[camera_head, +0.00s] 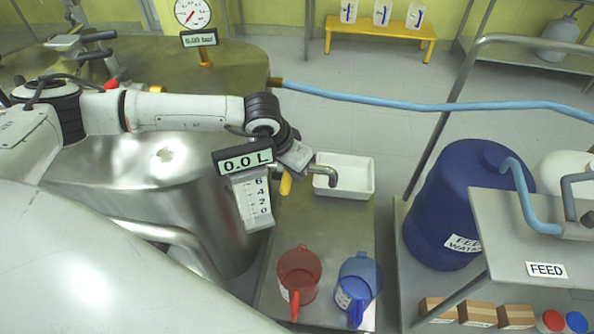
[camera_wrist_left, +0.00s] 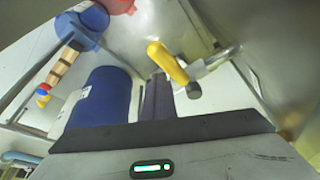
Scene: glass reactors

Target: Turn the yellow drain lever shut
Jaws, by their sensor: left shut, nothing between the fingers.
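The yellow drain lever (camera_head: 286,183) shows under the end of my left arm in the head view, beside the metal drain spout (camera_head: 325,174). In the left wrist view the lever (camera_wrist_left: 168,62) is larger and slants towards the dark valve knob (camera_wrist_left: 193,90). My left gripper (camera_wrist_left: 157,97) is shut and empty, with its dark fingers close beside the lever; I cannot tell whether they touch it. In the head view its fingers are mostly hidden behind the wrist and the level display. My right gripper is not in view.
A 0.0 L display (camera_head: 245,162) with a scale stands close to the left wrist. A white tray (camera_head: 352,190) lies by the spout. A red jug (camera_head: 298,270) and a blue jug (camera_head: 359,280) stand on the metal bench. A blue drum (camera_head: 455,205) is to the right.

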